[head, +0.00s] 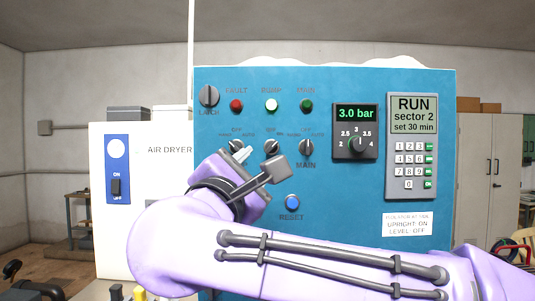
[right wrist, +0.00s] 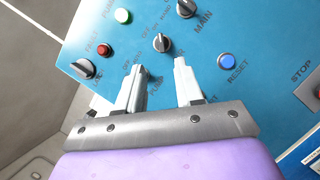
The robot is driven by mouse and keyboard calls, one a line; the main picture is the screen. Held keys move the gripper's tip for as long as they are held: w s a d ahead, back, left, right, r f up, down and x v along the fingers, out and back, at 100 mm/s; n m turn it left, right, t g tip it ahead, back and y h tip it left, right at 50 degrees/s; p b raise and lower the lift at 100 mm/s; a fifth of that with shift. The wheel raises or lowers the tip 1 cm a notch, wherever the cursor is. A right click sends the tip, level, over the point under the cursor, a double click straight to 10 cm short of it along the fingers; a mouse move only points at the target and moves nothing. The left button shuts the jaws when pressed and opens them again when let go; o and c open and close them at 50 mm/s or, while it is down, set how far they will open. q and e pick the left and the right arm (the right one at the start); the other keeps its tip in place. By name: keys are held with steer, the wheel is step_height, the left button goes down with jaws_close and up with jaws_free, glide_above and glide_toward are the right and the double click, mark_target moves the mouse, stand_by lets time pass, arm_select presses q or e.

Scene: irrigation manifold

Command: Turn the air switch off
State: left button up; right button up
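The blue control panel (head: 350,200) has three selector knobs in a row: a left knob (head: 236,146), a middle knob (head: 270,146) and a right knob (head: 307,147) labelled MAIN. The air dryer's on/off rocker switch (head: 116,188) is at the left. My right gripper (head: 257,160) is close to the panel, below the left and middle knobs. In the right wrist view its fingers (right wrist: 159,68) are apart and empty, with the middle knob (right wrist: 162,42) just beyond them.
A latch knob (head: 208,96), indicator lamps (head: 271,105), a pressure dial (head: 356,143) and a keypad (head: 411,165) are also on the panel. A blue RESET button (head: 292,203) sits just right of my gripper. The white air dryer (head: 150,230) stands at left.

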mark_target(270, 148)
steer(key=p+x, duration=0.5)
steer(key=x, duration=0.4)
steer(key=shift+w, duration=0.1)
steer(key=shift+w+d, duration=0.1)
steer(key=shift+w, duration=0.2)
steer(key=shift+w+f, duration=0.15)
steer(key=shift+w, duration=0.1)
steer(key=shift+s, duration=0.1)
jaws_close()
